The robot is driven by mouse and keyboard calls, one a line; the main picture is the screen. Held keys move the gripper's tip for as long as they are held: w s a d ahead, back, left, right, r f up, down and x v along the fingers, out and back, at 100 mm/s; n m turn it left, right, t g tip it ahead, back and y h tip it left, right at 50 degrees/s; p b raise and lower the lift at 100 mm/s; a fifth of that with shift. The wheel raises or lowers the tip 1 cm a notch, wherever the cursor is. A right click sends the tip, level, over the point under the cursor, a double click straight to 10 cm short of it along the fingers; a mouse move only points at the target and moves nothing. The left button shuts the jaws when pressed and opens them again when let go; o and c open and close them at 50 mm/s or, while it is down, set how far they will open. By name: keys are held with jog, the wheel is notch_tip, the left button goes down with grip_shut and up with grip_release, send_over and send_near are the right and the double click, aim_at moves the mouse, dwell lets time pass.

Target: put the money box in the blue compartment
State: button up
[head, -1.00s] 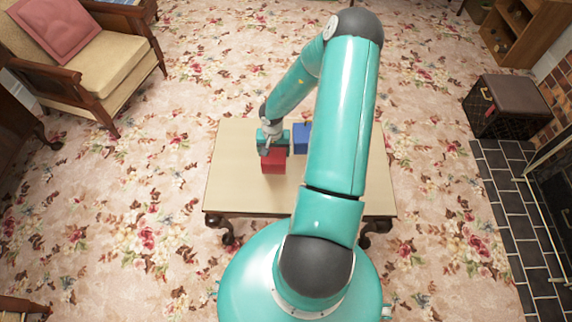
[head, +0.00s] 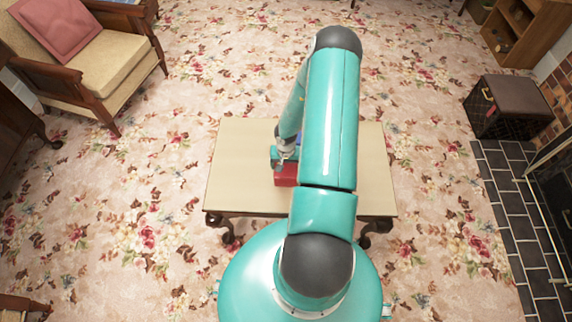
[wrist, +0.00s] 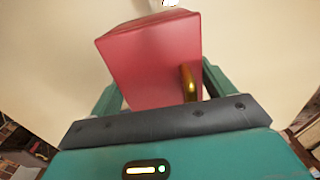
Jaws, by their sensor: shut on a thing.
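The blue compartment shows only as a small blue patch (head: 299,138) just beyond my gripper, mostly hidden behind my arm.
The pale wooden table (head: 235,165) is bare on its left side. An armchair (head: 95,65) stands at the upper left. A dark brown box (head: 508,107) and a wooden shelf unit (head: 525,30) are at the right, by the dark tiled hearth (head: 510,200).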

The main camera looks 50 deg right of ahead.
jog(key=o, duration=1.1)
notch_tip(320, 180, up, 12)
jog(key=shift+r, duration=0.2)
